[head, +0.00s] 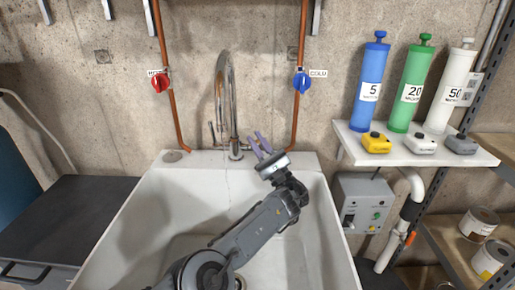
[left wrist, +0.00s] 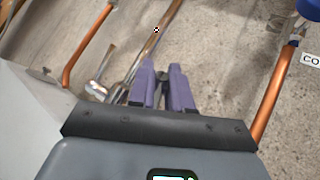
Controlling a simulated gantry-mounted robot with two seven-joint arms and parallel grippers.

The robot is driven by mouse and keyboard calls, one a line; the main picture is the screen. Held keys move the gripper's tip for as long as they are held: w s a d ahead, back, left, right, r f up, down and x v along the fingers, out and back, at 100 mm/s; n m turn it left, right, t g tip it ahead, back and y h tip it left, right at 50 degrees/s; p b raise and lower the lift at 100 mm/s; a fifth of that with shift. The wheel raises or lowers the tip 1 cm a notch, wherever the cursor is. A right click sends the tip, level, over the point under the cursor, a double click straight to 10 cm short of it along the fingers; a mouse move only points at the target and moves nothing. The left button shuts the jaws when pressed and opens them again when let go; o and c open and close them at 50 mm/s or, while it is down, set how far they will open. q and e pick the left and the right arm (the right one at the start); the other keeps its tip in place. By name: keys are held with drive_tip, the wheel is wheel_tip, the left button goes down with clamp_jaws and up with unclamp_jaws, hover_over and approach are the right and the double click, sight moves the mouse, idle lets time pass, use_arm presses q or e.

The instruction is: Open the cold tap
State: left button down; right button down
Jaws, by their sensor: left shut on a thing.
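The cold tap is a blue-handled valve (head: 301,82) on the right copper pipe, beside a label reading COLD. Part of its blue handle (left wrist: 309,9) shows at the top right of the left wrist view. My left gripper (head: 260,143) is below and left of the cold tap, apart from it, just right of the spout's base. Its purple fingers (left wrist: 162,85) point towards the wall. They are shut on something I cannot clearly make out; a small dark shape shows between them. My right gripper is not in view.
A red-handled tap (head: 159,81) is on the left copper pipe. The chrome spout (head: 226,95) rises behind the white sink (head: 133,215). A shelf (head: 418,151) at right holds blue, green and white cylinders. A grey box (head: 365,203) is below it. Wall between the spout and cold tap is clear.

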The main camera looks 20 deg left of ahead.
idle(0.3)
use_arm(q)
drive_tip(key=c, duration=1.2)
unclamp_jaws()
drive_tip(key=shift+c, duration=0.2)
drive_tip(key=b+v, duration=0.1)
drive_tip(key=v, duration=0.6)
drive_tip(key=shift+d+f, duration=0.2)
